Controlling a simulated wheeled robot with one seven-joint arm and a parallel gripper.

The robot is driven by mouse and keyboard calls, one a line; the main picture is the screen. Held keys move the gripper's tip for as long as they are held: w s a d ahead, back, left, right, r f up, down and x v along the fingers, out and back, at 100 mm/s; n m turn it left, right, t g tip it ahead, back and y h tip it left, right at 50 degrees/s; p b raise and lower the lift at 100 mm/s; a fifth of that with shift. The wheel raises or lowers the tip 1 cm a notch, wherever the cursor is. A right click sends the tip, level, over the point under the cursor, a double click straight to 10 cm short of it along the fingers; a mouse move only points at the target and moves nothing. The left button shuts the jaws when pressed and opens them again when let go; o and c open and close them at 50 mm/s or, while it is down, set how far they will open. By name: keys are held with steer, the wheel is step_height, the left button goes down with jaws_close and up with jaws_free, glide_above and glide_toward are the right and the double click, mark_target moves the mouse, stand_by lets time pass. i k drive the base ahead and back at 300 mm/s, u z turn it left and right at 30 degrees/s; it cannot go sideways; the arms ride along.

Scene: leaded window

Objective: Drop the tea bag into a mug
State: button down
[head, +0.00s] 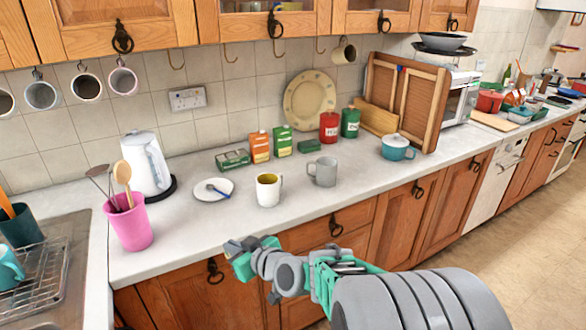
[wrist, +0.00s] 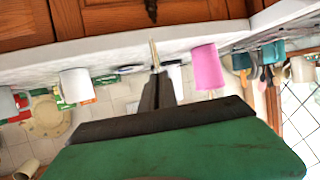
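Two mugs stand upright on the worktop in the head view: a cream mug with a yellow inside (head: 268,195) and a grey mug (head: 323,173). The cream mug also shows upside down in the wrist view (wrist: 76,85). My gripper (head: 243,257) is in front of the worktop edge, left of and nearer than the cream mug. In the wrist view its dark fingers (wrist: 156,80) are together, with a thin beige strip (wrist: 154,52) sticking out between the tips. This looks like the tea bag seen edge-on. The head view does not show it clearly.
A white saucer with a spoon (head: 213,189) lies left of the mugs. A pink utensil pot (head: 131,223) and a kettle (head: 147,163) stand further left. Tea boxes (head: 260,147) stand behind. Several mugs hang from hooks above. The worktop front between the pot and cream mug is clear.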

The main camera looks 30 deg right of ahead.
mark_target(273, 197)
steer(key=k, duration=0.35)
steer(key=z, duration=0.8)
steer(key=i, duration=0.75)
steer(key=u, duration=1.4)
steer(key=i, duration=0.5)
steer(key=z, duration=0.05)
